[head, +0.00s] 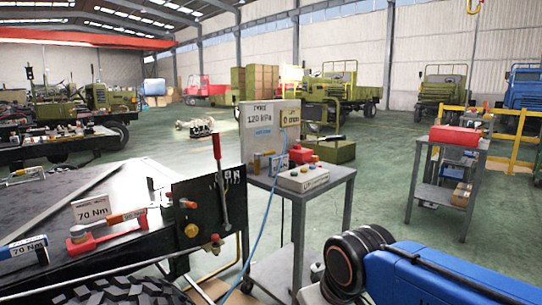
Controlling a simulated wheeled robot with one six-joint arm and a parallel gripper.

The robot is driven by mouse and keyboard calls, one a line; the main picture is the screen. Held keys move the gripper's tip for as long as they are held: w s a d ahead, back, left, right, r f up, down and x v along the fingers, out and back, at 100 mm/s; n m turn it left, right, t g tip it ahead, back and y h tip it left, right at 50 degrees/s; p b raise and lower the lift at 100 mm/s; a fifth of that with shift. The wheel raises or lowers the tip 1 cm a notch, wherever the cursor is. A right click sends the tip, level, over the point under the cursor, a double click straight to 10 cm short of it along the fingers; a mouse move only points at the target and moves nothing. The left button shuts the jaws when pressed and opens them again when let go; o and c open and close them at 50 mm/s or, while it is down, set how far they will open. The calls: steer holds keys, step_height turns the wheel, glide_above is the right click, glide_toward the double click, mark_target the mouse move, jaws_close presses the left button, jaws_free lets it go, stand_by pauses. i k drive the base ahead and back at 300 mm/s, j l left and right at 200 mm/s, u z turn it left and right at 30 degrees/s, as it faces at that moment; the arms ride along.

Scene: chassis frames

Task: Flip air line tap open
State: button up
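I cannot tell for sure which part is the air line tap. My blue arm with a black joint fills the lower right. My gripper is not in view.
A grey trolley (325,177) with a button box (302,179) stands right of the panel. A second trolley (440,195) with a red case (455,135) is farther right. Torque tools marked 70 Nm lie on the chassis top. Green floor (385,185) is open between the trolleys.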

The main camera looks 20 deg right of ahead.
mark_target(266, 154)
steer(key=i+l+z, duration=0.1)
steer(key=i+l, duration=0.15)
steer(key=i, duration=0.15)
steer(key=i+l+z, duration=0.1)
steer(key=i+l, duration=0.15)
steer(key=i, duration=0.15)
steer(key=i+l+z, duration=0.1)
steer(key=i, duration=0.3)
steer(key=l, duration=0.05)
